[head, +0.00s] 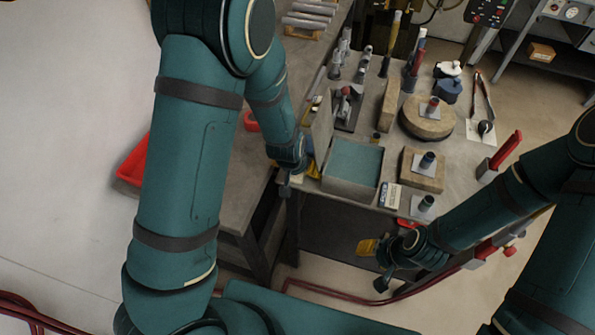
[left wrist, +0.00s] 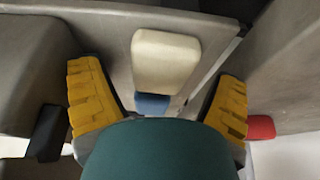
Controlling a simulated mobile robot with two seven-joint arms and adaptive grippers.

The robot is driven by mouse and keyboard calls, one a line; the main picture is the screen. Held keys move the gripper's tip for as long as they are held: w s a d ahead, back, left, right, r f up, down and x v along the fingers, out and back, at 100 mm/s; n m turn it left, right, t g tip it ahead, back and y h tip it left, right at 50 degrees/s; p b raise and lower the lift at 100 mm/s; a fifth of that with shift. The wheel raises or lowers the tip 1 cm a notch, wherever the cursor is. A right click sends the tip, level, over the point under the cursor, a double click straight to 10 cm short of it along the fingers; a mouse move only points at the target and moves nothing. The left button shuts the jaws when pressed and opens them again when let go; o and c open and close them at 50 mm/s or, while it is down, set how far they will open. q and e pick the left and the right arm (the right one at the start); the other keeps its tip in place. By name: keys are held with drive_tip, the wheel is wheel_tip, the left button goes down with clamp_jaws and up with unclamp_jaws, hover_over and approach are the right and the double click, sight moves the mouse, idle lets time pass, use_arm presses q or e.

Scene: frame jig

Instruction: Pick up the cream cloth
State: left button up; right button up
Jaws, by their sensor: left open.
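The cream cloth (left wrist: 165,60) shows in the left wrist view as a pale, rounded block on a grey surface. It lies ahead of my left gripper (left wrist: 158,82), between the lines of its two yellow fingers, which are wide apart and do not touch it. In the head view my left gripper (head: 298,180) is low at the table's near-left edge, beside the open box; the cloth is mostly hidden there by the gripper. My right gripper (head: 375,265) hangs off the table's front, fingers apart and empty.
A blue item (left wrist: 152,104) lies next to the cloth. The open grey box (head: 352,190) with a teal inside stands right of my left gripper. Wooden blocks, a round wooden disc (head: 427,122) and tools crowd the table. A red bin (head: 133,165) is at left.

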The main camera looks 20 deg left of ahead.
use_arm(q)
drive_tip(key=c, duration=1.1)
drive_tip(key=shift+o, duration=0.2)
